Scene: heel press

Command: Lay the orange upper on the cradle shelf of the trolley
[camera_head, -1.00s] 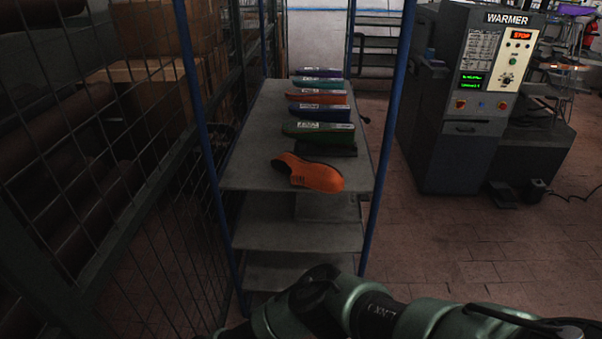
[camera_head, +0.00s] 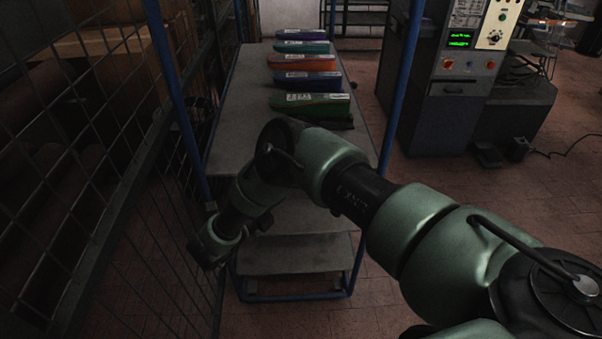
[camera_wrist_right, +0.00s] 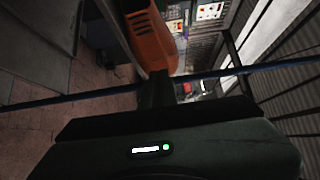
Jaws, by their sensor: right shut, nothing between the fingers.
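The orange upper (camera_wrist_right: 150,36) shows at the top of the right wrist view, beside the grey shelf edge. My right gripper (camera_wrist_right: 160,82) points toward the upper. Its fingers are together with nothing between them; I cannot tell whether they touch the upper. In the head view my right arm bends over the front of the trolley's top shelf (camera_head: 240,110), and its wrist hangs at the trolley's left front. My left gripper is not in view.
Several coloured shoe-shaped pieces, the green one (camera_head: 310,104) nearest, lie in a row on the top shelf. Lower shelves (camera_head: 295,254) look empty. Blue posts (camera_head: 400,85) frame the trolley. A wire mesh fence (camera_head: 90,200) stands left; the warmer machine (camera_head: 455,100) stands right.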

